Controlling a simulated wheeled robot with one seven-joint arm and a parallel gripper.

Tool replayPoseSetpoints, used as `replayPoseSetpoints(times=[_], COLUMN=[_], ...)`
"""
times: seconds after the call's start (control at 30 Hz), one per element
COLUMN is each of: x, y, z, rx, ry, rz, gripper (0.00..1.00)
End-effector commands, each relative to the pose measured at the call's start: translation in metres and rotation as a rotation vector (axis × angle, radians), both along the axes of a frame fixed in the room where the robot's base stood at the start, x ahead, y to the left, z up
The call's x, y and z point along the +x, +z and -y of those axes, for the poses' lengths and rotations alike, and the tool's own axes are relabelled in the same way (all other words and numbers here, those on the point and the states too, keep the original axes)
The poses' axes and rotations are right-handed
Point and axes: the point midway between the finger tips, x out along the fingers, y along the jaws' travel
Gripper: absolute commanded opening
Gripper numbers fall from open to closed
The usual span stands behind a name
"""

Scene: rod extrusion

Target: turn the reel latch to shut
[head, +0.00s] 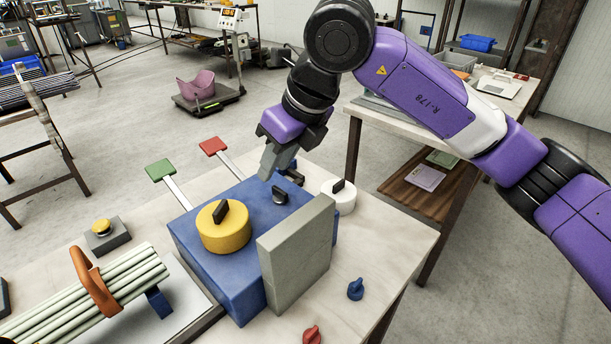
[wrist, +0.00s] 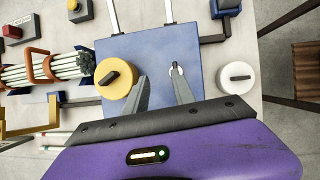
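A blue box (head: 190,243) stands on the table. A yellow round reel (head: 223,233) with a black bar handle sits on its top, and also shows in the wrist view (wrist: 116,92). A small dark knob (head: 280,195), which looks like the latch, sits on the top to the right of the reel. My gripper (head: 274,172) is above the box top, behind the small knob in the head view. In the wrist view my gripper (wrist: 159,78) has its fingers apart with nothing visible between them. The right fingertip overlaps the small knob (wrist: 177,66); contact cannot be told.
A grey upright plate (head: 297,255) stands at the box's front right. A white round reel (head: 341,197) with a black handle is beyond it. Green (head: 160,170) and red (head: 213,146) tabs stick out behind. A bundle of pale rods (head: 110,290) lies at left.

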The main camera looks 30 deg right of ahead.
Motion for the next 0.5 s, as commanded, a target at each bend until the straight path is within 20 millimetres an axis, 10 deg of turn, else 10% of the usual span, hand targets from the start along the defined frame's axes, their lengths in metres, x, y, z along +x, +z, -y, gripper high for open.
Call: replayPoseSetpoints(times=[0.5], x=[0.012], y=[-0.048], z=[0.018], rx=[-0.062], ry=[-0.092], rz=[-0.038], gripper=[0.31])
